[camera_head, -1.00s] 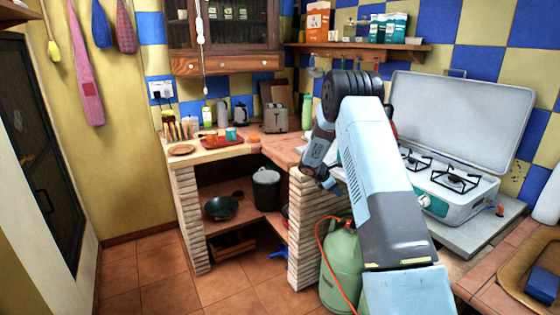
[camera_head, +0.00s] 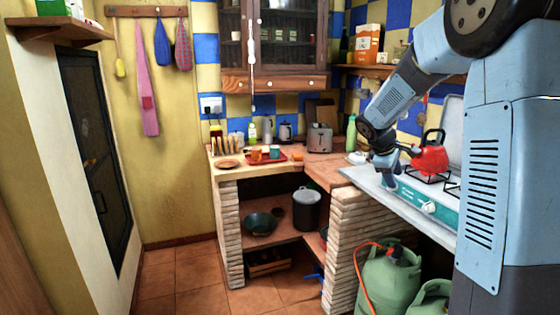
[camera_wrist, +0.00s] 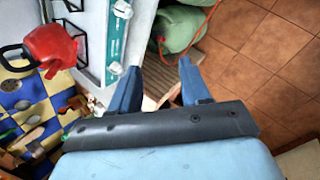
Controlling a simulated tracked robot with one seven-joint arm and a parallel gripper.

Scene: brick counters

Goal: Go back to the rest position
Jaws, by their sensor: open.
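My gripper (camera_wrist: 158,80) is open and empty in the wrist view, its two blue fingers apart with nothing between them but the counter's brick side and floor behind. In the head view my arm comes down from the upper right. My gripper (camera_head: 390,180) hangs there by the left front corner of the gas stove (camera_head: 428,204), and its fingers are too small to tell apart. A red kettle (camera_head: 430,158) stands on the stove to the right of my gripper. It also shows at the left of the wrist view (camera_wrist: 48,50).
Green gas bottles (camera_head: 388,285) with an orange hose stand below the stove. The corner counter carries a toaster (camera_head: 320,138) and a red tray (camera_head: 268,158). A wooden shelf (camera_head: 60,30) juts out at upper left. The tiled floor (camera_head: 185,275) at the left is clear.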

